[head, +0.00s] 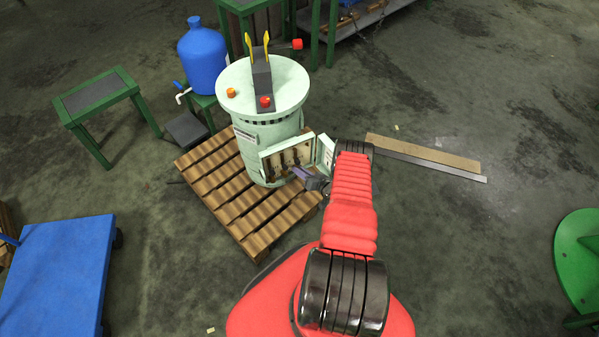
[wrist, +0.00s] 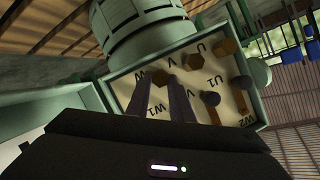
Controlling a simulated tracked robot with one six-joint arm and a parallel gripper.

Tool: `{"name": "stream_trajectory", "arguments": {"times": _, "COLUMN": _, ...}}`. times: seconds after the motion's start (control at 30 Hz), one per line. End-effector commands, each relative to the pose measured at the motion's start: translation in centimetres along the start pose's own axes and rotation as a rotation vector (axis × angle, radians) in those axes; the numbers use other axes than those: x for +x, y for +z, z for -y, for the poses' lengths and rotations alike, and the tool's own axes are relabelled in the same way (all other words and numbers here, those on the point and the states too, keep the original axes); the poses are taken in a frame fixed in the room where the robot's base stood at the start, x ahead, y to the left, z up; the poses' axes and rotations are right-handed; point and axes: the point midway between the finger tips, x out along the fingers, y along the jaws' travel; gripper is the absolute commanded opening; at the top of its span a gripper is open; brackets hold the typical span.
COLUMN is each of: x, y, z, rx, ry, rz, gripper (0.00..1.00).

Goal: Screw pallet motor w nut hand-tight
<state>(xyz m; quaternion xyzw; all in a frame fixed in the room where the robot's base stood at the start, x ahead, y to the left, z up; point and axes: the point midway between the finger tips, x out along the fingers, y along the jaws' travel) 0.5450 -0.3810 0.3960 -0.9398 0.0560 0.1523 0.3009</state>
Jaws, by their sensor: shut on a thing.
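The pallet motor (head: 262,135) is a pale green upright cylinder standing on a wooden pallet. Its open terminal box (head: 288,155) faces my arm. In the wrist view the cream terminal board (wrist: 200,85) carries brown nuts and posts beside the letters U, V and W. My gripper (head: 302,174) reaches into the box; its two purple fingers also show in the wrist view (wrist: 160,86). They are shut at the W terminal, on the W nut, which is mostly hidden by the fingers. The U nut (wrist: 224,47) and V nut (wrist: 177,72) stand to the right.
The wooden pallet (head: 240,208) lies under the motor. The box's open lid (head: 325,151) stands close by my wrist. A blue container (head: 203,58) and a green stand (head: 98,98) are behind left; a blue cart (head: 55,270) is at left. A plank (head: 425,151) lies on the floor at right.

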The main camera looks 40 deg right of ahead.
Motion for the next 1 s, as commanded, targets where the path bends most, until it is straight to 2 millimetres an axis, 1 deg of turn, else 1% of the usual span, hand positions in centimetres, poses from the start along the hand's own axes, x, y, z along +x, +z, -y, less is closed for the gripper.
{"name": "stream_trajectory", "arguments": {"times": 0.2, "x": 0.01, "y": 0.01, "z": -0.29, "rx": 0.115, "ry": -0.045, "rz": -0.001, "gripper": 0.00}}
{"name": "stream_trajectory", "arguments": {"times": 0.4, "x": 0.01, "y": 0.00, "z": -0.41, "rx": 0.174, "ry": -0.067, "rz": -0.001, "gripper": 0.00}}
{"name": "stream_trajectory", "arguments": {"times": 0.87, "x": 0.00, "y": -0.07, "z": -0.50, "rx": 0.191, "ry": -0.072, "rz": -0.002, "gripper": 0.00}}
{"name": "stream_trajectory", "arguments": {"times": 0.9, "x": 0.00, "y": -0.07, "z": -0.50, "rx": 0.191, "ry": -0.072, "rz": -0.003, "gripper": 0.21}}
{"name": "stream_trajectory", "arguments": {"times": 1.0, "x": -0.01, "y": -0.08, "z": -0.49, "rx": 0.191, "ry": -0.073, "rz": -0.003, "gripper": 0.28}}
